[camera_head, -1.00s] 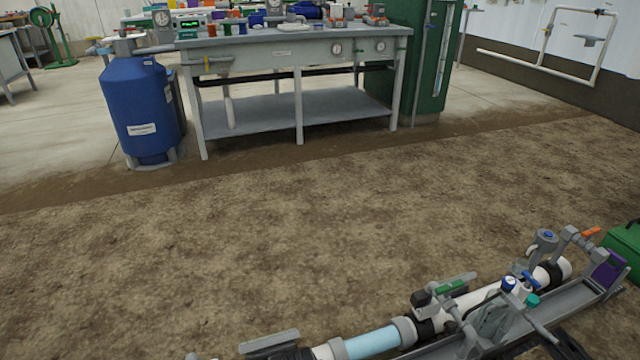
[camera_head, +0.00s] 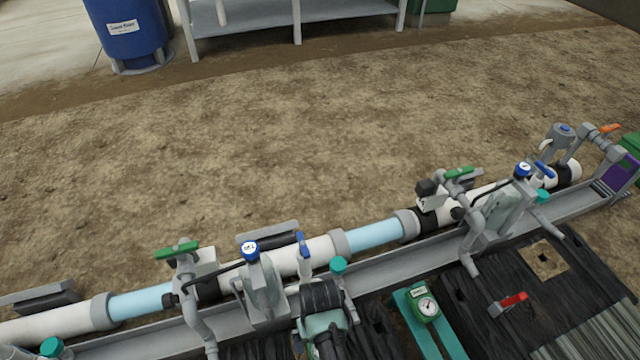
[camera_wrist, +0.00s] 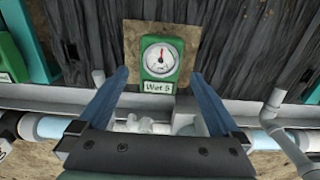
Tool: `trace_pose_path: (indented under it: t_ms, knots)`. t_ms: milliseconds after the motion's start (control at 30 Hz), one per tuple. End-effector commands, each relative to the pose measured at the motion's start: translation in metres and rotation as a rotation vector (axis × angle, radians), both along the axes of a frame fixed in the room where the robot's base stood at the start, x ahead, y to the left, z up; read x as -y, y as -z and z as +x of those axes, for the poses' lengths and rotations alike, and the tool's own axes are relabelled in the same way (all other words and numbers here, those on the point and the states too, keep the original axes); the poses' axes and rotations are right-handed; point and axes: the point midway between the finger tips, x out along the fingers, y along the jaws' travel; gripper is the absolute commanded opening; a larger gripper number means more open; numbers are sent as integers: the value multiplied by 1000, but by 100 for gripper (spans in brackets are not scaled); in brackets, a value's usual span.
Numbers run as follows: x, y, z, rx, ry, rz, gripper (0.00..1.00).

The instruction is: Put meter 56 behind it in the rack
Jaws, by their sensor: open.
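In the wrist view, a green meter (camera_wrist: 161,57) with a round white dial stands over a tan square patch. Its label reads "Wet" and a character like 5 or S; no 56 is readable. My gripper (camera_wrist: 159,73) is open, its blue fingers apart on either side of the meter, with no clear contact. The head view shows a green meter (camera_head: 425,304) with a white dial on a teal base (camera_head: 449,344); whether it is the same one I cannot tell. My fingers cannot be made out in the head view. I cannot identify the rack.
A long pipe with clear blue sections (camera_head: 375,236) runs along a grey channel (camera_head: 385,263). Valves and thin pipes rise from it. Black sheeting (camera_head: 455,240) lies in front, with an empty-looking tan patch (camera_head: 544,259) and a red-handled part (camera_head: 510,301). Bare soil lies beyond.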

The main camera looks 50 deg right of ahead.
Motion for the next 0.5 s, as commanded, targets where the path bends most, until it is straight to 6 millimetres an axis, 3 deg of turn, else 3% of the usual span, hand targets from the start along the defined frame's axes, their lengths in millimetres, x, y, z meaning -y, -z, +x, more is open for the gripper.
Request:
trace_pose_path:
  t_ms: [33,200,500]
  knots:
    - [0,15,0,-1,0,1,100]
    - [0,36,0,1,0,-1,100]
    - [0,48,0,1,-1,-1,100]
